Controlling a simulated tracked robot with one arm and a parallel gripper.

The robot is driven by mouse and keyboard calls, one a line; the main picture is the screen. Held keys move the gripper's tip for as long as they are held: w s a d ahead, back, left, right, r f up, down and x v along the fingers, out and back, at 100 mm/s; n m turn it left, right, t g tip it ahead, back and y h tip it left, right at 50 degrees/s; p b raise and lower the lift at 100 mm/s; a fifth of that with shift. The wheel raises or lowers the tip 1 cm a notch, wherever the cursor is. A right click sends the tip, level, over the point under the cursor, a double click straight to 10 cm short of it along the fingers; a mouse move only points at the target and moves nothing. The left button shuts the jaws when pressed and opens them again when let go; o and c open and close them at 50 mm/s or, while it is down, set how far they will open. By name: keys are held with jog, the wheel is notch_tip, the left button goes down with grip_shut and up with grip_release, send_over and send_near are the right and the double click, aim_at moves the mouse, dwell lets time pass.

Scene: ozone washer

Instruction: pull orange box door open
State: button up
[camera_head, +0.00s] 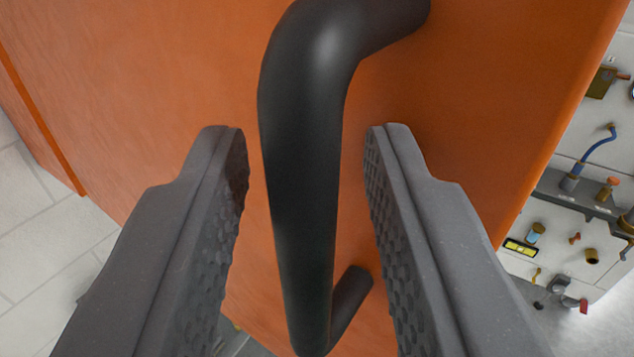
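The orange box door (180,75) fills most of the view. A black bar handle (303,170) is fixed to it and runs roughly top to bottom, bending into the door at its upper and lower ends. My gripper (305,145) is open, with one grey textured finger on each side of the handle. A gap shows between the handle and each finger, so neither finger appears to touch it. Whether the door is fully closed cannot be told.
At the right, beyond the door's edge, a light panel (555,215) carries valves, fittings and a blue hose (597,148). Pale tiled floor or wall (40,235) shows at the left.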

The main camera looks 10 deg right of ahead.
jog(key=shift+s, duration=0.1)
dwell(0.3)
jog(key=s, duration=0.1)
jog(key=s+p, duration=0.2)
jog(key=s, duration=0.1)
jog(key=shift+s+a+r, duration=0.1)
jog(key=shift+a, duration=0.15)
jog(key=s+a+p, duration=0.1)
jog(key=s+p, duration=0.1)
jog(key=s, duration=0.7)
jog(key=shift+s, duration=0.15)
dwell(0.5)
